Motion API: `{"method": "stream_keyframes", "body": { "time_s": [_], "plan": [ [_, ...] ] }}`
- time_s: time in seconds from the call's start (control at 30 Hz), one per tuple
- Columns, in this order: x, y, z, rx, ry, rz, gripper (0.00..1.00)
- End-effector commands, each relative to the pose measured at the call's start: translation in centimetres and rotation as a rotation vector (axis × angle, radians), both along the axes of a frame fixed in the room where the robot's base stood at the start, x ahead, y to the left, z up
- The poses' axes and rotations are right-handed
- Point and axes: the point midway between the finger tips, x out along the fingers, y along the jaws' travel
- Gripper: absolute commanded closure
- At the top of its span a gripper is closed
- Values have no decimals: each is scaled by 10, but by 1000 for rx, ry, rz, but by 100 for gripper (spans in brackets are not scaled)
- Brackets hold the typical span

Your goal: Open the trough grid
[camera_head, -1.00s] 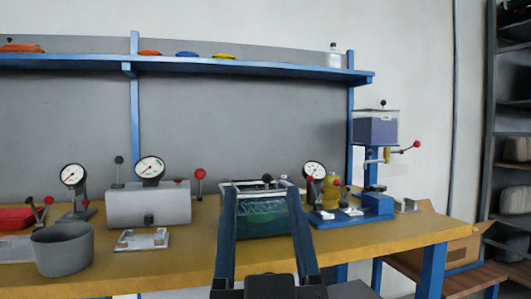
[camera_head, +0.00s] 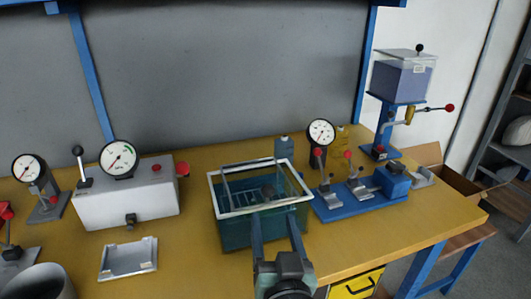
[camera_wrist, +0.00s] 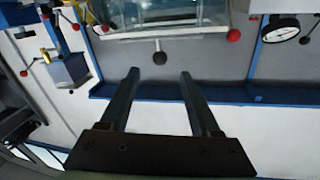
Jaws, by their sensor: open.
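The trough (camera_head: 232,232) is a teal, see-through tank with a pale rim, in the middle of the bench in the head view. A pale barred grid (camera_head: 247,198) shows within the rim; its exact tilt is hard to tell. My gripper (camera_head: 275,217) is at the trough's front side, its two dark fingers apart with nothing between them. The fingertips overlap the front wall in the picture; I cannot tell if they touch it. In the wrist view my gripper (camera_wrist: 158,75) is also open and empty, with part of the trough at the top edge.
A grey box with a gauge (camera_head: 128,200) stands left of the trough. A blue base with levers (camera_head: 345,208) is close on its right, with a round gauge (camera_head: 321,132) behind. A metal plate (camera_head: 129,258) lies front left. Bare bench (camera_head: 190,260) shows between plate and trough.

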Motion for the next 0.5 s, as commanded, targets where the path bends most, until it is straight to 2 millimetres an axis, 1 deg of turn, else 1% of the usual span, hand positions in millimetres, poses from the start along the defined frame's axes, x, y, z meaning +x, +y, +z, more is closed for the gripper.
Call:
{"method": "stream_keyframes", "body": {
  "time_s": [0.17,0.27,0.5],
  "plan": [
    [12,2,-1,2,3,2,36],
    [28,4,0,0,2,2,36],
    [73,9,-1,0,2,2,36]
  ]
}}
